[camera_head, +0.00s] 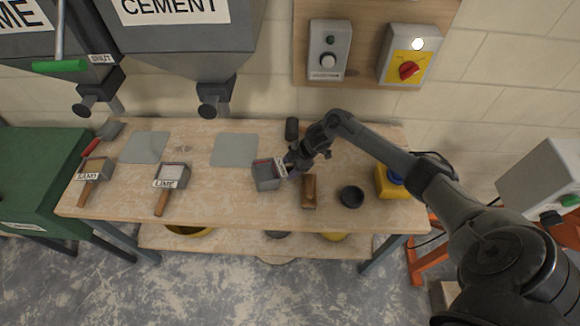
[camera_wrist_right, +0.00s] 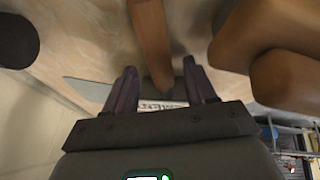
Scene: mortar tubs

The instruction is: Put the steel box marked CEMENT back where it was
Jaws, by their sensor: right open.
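A printed white label (camera_wrist_right: 163,104) also shows between the fingers, partly hidden. Steel boxes with wooden handles marked SAND (camera_head: 96,166) and LIME (camera_head: 172,174) stand further left. My left gripper is out of view.
Two flat grey squares (camera_head: 145,147) (camera_head: 235,150) lie at the back of the bench (camera_head: 215,193). A wooden block tool (camera_head: 308,191), black cup (camera_head: 351,196) and yellow container (camera_head: 388,184) stand at right. A black cylinder (camera_head: 291,128) is behind the gripper. Hoppers hang above.

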